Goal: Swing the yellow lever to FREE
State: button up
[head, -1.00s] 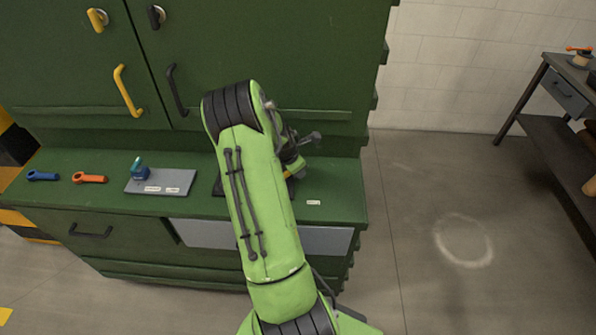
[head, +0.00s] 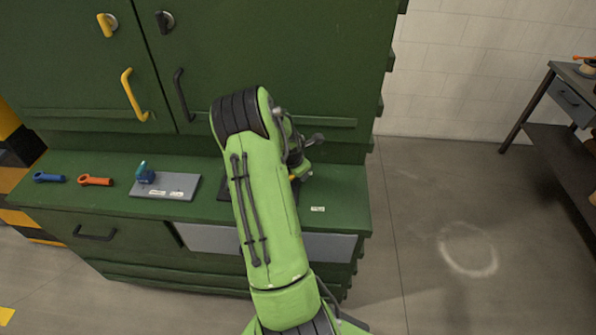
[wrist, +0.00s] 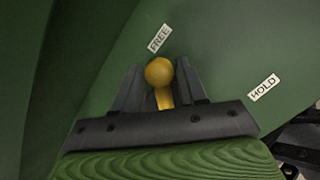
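The yellow lever (wrist: 164,98) shows in the wrist view with its round knob toward the camera. My gripper (wrist: 161,84) has one finger on each side of it, with narrow gaps visible beside the stem; contact at the knob cannot be told. The FREE label (wrist: 159,38) is just above the knob, and the HOLD label (wrist: 264,87) is farther to the right. The knob is nearer to FREE. In the head view my arm hides most of the lever, with only a bit of yellow (head: 293,178) showing.
The green bench (head: 345,195) stands against a green cabinet (head: 290,60) with yellow and black handles. A grey plate (head: 178,184) with a small blue part (head: 146,177), an orange tool (head: 96,181) and a blue tool (head: 48,177) lie to the left. Open floor is at the right.

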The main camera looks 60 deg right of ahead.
jog(key=p+v, duration=0.2)
jog(key=v, duration=1.3)
jog(key=shift+a+r, duration=0.2)
jog(key=shift+r, duration=0.1)
jog(key=w+a+r+m+t+y, duration=0.1)
jog(key=w+a+r+m+t, duration=0.3)
jog(key=a, duration=0.6)
jog(key=w+a+r+m+y, duration=0.15)
jog(key=a+r, duration=0.35)
jog(key=a, duration=0.5)
jog(key=s+a+r+m+y, duration=0.1)
jog(key=s+a+m, duration=0.3)
jog(key=a, duration=0.4)
jog(key=s+a+r+m+t+y, duration=0.1)
jog(key=s+a+r+m, duration=0.1)
jog(key=s+a+m, duration=0.2)
jog(key=s+a, duration=0.3)
jog(key=a, duration=0.2)
jog(key=shift+s+r, duration=0.15)
jog(key=shift+s, duration=0.15)
